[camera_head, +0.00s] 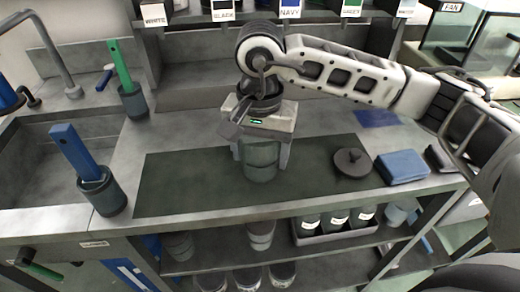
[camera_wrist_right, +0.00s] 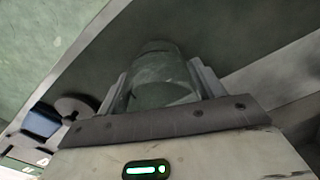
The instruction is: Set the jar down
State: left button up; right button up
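A grey-green translucent jar (camera_head: 260,170) is upright between the two fingers of my right gripper (camera_head: 263,155), which is shut on its sides. The jar is over the dark green mat (camera_head: 185,185) on the counter; I cannot tell whether its base touches the mat. In the right wrist view the jar (camera_wrist_right: 160,88) sits between both fingers of the right gripper (camera_wrist_right: 163,76). A dark round lid with a knob (camera_head: 351,163) lies at the mat's right end, apart from the jar. My left gripper is not in view.
A folded blue cloth (camera_head: 403,167) lies right of the lid. A blue-handled tool (camera_head: 75,152) and a green-handled tool (camera_head: 123,65) stand in dark cups at left. Labelled bins line the back. The mat's left half is clear.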

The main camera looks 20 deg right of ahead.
jog(key=shift+o, duration=1.3)
